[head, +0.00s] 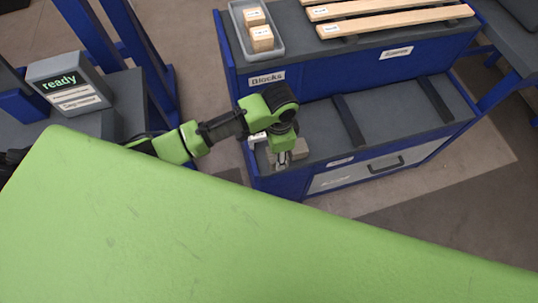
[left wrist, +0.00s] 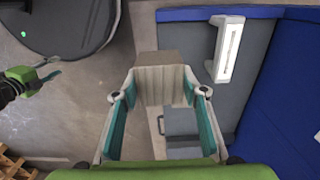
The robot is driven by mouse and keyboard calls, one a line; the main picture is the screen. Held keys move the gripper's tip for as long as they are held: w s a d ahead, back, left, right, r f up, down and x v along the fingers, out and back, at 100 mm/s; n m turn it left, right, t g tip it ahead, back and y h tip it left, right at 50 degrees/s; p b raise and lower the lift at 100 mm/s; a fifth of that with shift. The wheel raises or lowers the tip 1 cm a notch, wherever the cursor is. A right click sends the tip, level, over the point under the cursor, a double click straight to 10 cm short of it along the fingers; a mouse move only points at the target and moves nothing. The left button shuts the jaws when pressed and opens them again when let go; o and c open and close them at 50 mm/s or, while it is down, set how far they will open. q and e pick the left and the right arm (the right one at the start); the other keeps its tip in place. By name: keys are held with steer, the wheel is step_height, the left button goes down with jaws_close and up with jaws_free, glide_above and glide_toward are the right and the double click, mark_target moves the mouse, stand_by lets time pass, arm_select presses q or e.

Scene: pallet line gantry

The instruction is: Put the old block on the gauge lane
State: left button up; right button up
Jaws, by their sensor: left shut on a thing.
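My left gripper (head: 283,160) is at the left end of the grey lower shelf (head: 320,128) of the blue bench. It is shut on a dull grey-brown block (head: 301,149), which shows on both sides of the fingers. In the left wrist view the block (left wrist: 160,58) sits between the fingertips (left wrist: 160,95). I cannot tell whether it touches the shelf. My right gripper (left wrist: 52,69) shows small at the left of the left wrist view, fingers apart and empty. No label that I can read names the gauge lane.
A white slotted fixture (left wrist: 228,48) stands beside the block. Two dark bars (head: 349,121) cross the shelf. Above, a grey tray (head: 238,28) holds two wooden blocks (head: 262,38), over a "Blocks" label. Wooden planks (head: 395,20) lie right of it. A display (head: 68,84) reads "ready".

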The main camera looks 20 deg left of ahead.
arm_select(q)
steer(key=f, duration=0.1)
steer(key=w+a+f, duration=0.2)
steer(key=f, duration=0.1)
steer(key=shift+a+f, duration=0.1)
steer(key=shift+a, duration=0.15)
steer(key=shift+w+a+f+b, duration=0.1)
steer(key=shift+a+f+b, duration=0.1)
steer(key=shift+f, duration=0.8)
steer(key=shift+w+a+f+b, duration=0.1)
steer(key=shift+f+b, duration=0.1)
steer(key=shift+f, duration=0.8)
steer(key=o, duration=0.9)
steer(key=shift+f, duration=0.1)
step_height(320, 180, up, 12)
steer(key=shift+r+p, duration=0.15)
steer(key=shift+p, duration=0.5)
